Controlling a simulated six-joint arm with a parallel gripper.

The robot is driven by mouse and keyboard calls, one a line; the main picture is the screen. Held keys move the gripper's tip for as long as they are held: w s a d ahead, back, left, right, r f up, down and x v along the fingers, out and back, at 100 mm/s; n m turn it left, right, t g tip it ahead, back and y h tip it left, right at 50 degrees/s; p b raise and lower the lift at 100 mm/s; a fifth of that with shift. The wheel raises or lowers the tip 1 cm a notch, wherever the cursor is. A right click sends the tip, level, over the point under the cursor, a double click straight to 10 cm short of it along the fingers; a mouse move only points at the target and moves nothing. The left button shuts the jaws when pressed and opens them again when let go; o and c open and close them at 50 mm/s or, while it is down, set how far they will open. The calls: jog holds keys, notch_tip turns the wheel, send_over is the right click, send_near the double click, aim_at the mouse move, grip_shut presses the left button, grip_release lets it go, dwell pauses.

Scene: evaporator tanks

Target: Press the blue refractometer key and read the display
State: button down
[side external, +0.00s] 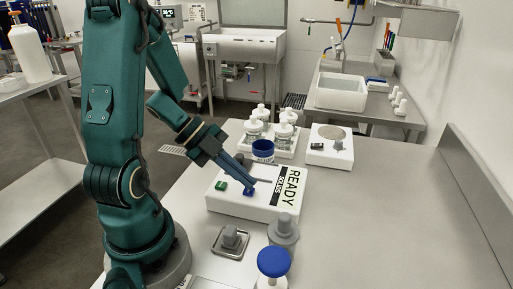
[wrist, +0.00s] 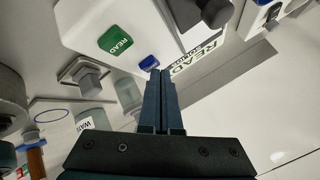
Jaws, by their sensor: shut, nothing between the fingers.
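The refractometer is a white box (side external: 232,204) on the steel table, with a green key (side external: 221,185) and a blue key (side external: 249,192) on top. Its display (side external: 290,187) shows "READY" with smaller text, apparently "SOLIDS", beside it. My gripper (side external: 251,182) is shut and empty, slanting down with its fingertips at the blue key. I cannot tell whether they touch it. In the wrist view the fingertips (wrist: 160,73) lie just beside the blue key (wrist: 149,62), covering part of it.
A blue-rimmed cup (side external: 263,151) and a tray of white-capped jars (side external: 284,131) stand behind the box. A grey knobbed piece (side external: 230,240), a grey stepped cylinder (side external: 283,232) and a blue-capped bottle (side external: 273,262) stand in front. The table's right side is clear.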

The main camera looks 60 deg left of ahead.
aim_at(244, 191)
jog(key=shift+f, duration=0.35)
jog(key=shift+r, duration=0.15)
dwell(0.3)
jog(key=shift+r, duration=0.75)
notch_tip(244, 191, up, 5)
dwell(0.5)
dwell(0.5)
